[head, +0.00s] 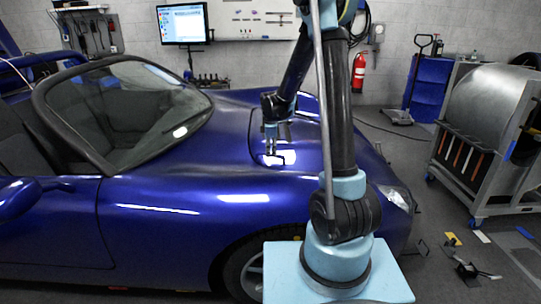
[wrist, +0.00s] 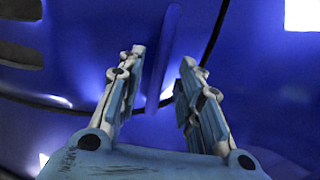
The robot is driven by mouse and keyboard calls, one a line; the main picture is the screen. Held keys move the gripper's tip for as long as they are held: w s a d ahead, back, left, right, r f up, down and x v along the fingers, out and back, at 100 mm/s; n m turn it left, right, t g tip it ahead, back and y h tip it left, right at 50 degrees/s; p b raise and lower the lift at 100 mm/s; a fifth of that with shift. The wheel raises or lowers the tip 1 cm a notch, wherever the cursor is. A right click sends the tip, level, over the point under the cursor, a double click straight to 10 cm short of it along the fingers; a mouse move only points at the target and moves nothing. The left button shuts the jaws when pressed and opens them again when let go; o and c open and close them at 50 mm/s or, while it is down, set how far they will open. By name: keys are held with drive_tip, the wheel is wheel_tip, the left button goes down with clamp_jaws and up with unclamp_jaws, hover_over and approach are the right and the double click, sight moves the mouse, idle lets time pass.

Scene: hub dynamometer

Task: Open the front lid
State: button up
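The front lid (head: 303,143) is a glossy blue panel in the car's nose, outlined by a dark seam. It looks closed, and my arm hides part of it. My gripper (head: 271,155) points down over the lid's near left part. In the wrist view, my gripper (wrist: 163,56) is open, its two fingers apart with nothing held. A narrow blue upright piece, like a handle (wrist: 159,62), shows beyond and between the fingertips, nearer the left finger. I cannot tell whether they touch. A dark seam (wrist: 216,32) runs past it on the right.
The blue car body (head: 170,215) spreads across the left, with its windshield (head: 130,105) left of the lid. A metal cart (head: 480,120) with tools stands at the right. Small items (head: 468,270) lie on the floor at lower right. A monitor (head: 182,24) is behind.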

drive_tip(key=shift+w+f, duration=0.2)
drive_tip(key=shift+f, duration=1.05)
drive_tip(key=shift+c, duration=0.5)
clamp_jaws()
